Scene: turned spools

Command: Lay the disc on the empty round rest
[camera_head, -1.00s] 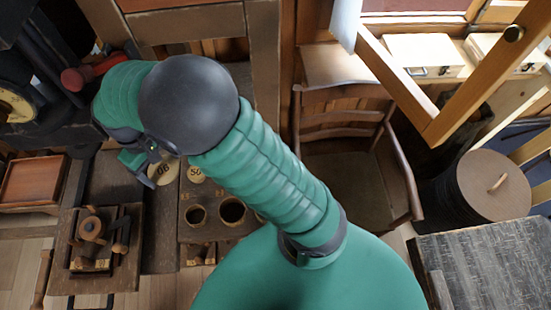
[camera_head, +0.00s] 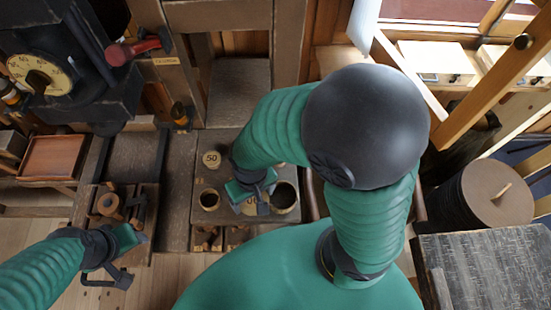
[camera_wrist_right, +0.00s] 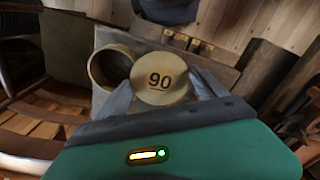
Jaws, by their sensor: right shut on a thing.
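A pale wooden disc marked 90 (camera_wrist_right: 160,79) sits between the two fingers of my right gripper (camera_wrist_right: 163,88). In the head view my right gripper (camera_head: 258,200) is over the wooden board (camera_head: 232,143), between two hollow round wooden rings. The larger ring (camera_head: 285,197) is right of the gripper and the smaller ring (camera_head: 209,200) left. In the wrist view a hollow ring (camera_wrist_right: 110,68) is just left of the disc, which partly overlaps it. I cannot tell the disc's height above the board. My left gripper (camera_head: 132,262) is at lower left, apart from the board; its jaw gap is unclear.
A disc marked 50 (camera_head: 211,160) lies on the board behind the smaller ring. A small bench with turned spools (camera_head: 109,205) stands left, close to my left gripper. A red-handled tool (camera_head: 137,48) and dial machine (camera_head: 40,75) stand farther back. A round drum (camera_head: 495,192) is at right.

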